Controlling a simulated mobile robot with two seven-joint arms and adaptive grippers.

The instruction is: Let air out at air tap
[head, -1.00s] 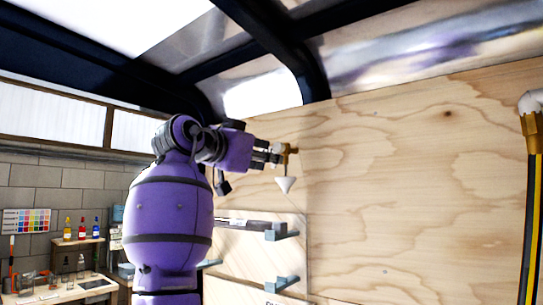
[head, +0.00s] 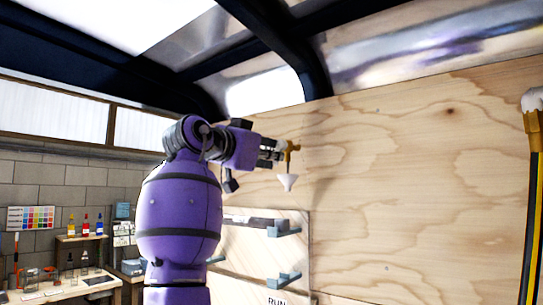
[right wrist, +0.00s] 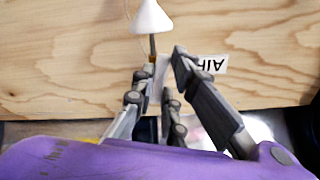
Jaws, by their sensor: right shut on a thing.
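The air tap (head: 292,148) is a small brass fitting on the plywood wall. A white funnel-shaped piece (head: 288,182) hangs below it. My right gripper (head: 279,152) is at the tap from its left side in the head view. In the right wrist view the gripper (right wrist: 165,62) is shut on a pale, narrow part that appears to be the tap's handle (right wrist: 164,80). The white cone (right wrist: 151,17) and a brass stem show just beyond the fingertips. The fingers hide part of the tap. My left gripper is in neither view.
A white label (right wrist: 213,63), upside down and partly covered by a finger, is beside the tap. Blue-grey shelf brackets (head: 284,280) sit on the wall below. A yellow-black hose (head: 535,200) hangs at the far right. A workbench (head: 60,292) stands at lower left.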

